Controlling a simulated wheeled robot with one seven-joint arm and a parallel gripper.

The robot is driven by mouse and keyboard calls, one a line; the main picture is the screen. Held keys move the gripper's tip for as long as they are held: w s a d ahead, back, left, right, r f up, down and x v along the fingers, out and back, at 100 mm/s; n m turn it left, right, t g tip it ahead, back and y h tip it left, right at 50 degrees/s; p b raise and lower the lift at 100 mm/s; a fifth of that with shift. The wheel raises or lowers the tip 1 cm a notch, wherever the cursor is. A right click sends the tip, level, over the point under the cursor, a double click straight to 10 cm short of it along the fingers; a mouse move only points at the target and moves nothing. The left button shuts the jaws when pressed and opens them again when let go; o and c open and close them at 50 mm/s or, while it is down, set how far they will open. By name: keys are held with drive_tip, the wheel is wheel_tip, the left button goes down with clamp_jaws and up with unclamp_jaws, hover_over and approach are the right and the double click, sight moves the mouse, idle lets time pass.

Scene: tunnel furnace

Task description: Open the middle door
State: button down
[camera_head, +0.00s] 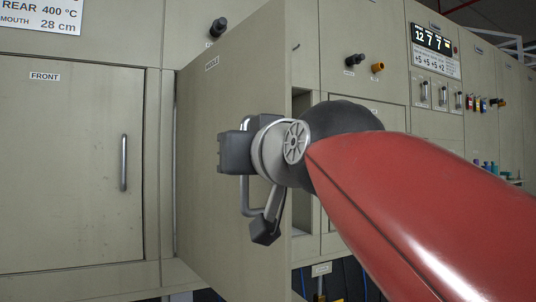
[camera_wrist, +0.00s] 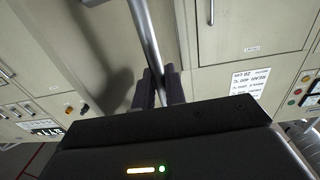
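The middle door (camera_head: 205,190), a beige panel labelled MIDDLE, stands partly open. It is swung outward from its left side, and a dark opening (camera_head: 301,105) shows past its right edge. Its metal bar handle (camera_head: 245,200) is partly hidden behind my gripper (camera_head: 235,152). In the wrist view, the handle (camera_wrist: 145,40) runs between the two dark fingers of my gripper (camera_wrist: 159,85). The fingers appear closed around the bar.
The front door (camera_head: 70,165), with its own handle (camera_head: 123,162), is shut at the left. Knobs (camera_head: 355,60), a digital display (camera_head: 431,38) and switches line the wall at the right. My red arm covers the lower right.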

drive_tip(key=c, duration=1.8)
unclamp_jaws()
drive_tip(key=v, duration=0.7)
drive_tip(key=shift+s+d, duration=0.2)
drive_tip(key=shift+s, duration=0.15)
drive_tip(key=shift+a, duration=0.1)
